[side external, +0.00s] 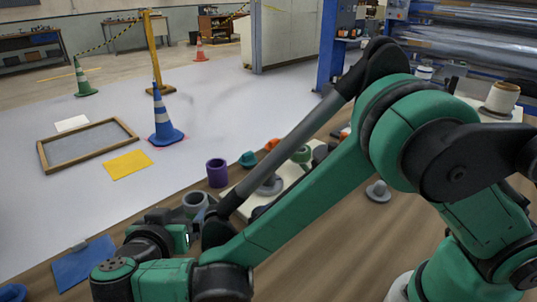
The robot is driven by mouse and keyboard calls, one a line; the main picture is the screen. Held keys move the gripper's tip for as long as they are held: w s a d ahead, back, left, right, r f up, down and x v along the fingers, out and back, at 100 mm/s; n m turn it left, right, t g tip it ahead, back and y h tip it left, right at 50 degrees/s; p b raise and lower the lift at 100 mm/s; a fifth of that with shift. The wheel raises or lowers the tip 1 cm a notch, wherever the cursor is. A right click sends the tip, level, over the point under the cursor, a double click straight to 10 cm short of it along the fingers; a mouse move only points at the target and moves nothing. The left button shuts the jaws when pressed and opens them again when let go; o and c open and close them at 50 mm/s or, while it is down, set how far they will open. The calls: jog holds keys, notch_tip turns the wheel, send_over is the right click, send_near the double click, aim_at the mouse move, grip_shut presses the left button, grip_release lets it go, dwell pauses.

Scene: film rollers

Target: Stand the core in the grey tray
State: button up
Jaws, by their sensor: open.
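My gripper (190,222) is low at the lower left, just above the brown table, with its dark fingers apart and partly hidden by my own arm. A grey hollow core (195,200) stands upright right by the fingers; I cannot tell whether it is between them or just behind. A purple hollow core (217,172) stands upright beyond it, apart from the gripper. Which core the task means is not clear. I cannot clearly make out a grey tray; a wooden-framed panel with a grey middle (88,145) lies flat at the far left.
A cream board (290,172) with a grey stepped roller piece is partly behind my arm. Teal (248,159), orange and green small pieces stand near it. A grey knobbed piece (378,191) stands right of the arm. A blue mat (84,264) lies at lower left.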

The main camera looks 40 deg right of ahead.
jog(key=s+d+r+n+g+y, duration=0.1)
jog(key=d+r+n+g+y, duration=0.25)
jog(key=d, duration=0.75)
jog(key=s+d+r+n+t+y, duration=0.1)
jog(key=s+d+n+y, duration=0.4)
jog(key=s+d, duration=0.2)
jog(key=shift+s+d+r+y, duration=0.2)
jog(key=shift+s+y, duration=0.15)
jog(key=shift+s, duration=0.55)
jog(key=shift+t, duration=0.25)
